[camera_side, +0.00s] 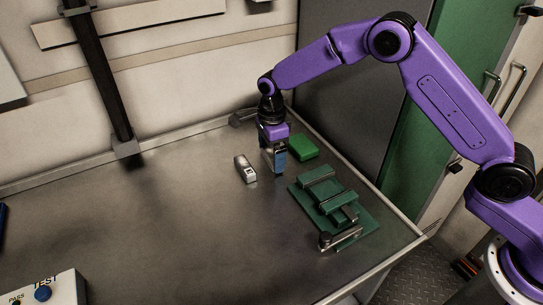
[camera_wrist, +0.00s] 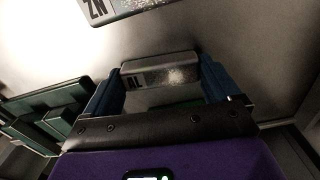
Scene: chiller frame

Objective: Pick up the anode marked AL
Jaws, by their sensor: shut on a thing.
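The anode marked AL (camera_wrist: 160,72) is a grey metal block with dark letters, seen in the wrist view between the two blue fingers of my gripper (camera_wrist: 163,84). The fingers are shut on its ends. In the side view my gripper (camera_side: 277,164) points down, low over the bench, and its fingers largely hide the AL anode. I cannot tell whether the anode touches the bench. A second anode, marked ZN (camera_wrist: 128,8), lies apart from it at the top of the wrist view. It shows as a silver block (camera_side: 245,168) left of my gripper in the side view.
A green fixture (camera_side: 309,177) with raised bars and a metal clamp stands right of my gripper. A green block (camera_side: 303,147) lies behind it. A box with TEST and PASS labels (camera_side: 62,290) is at the front left. The metal bench (camera_side: 150,215) is clear at left and centre.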

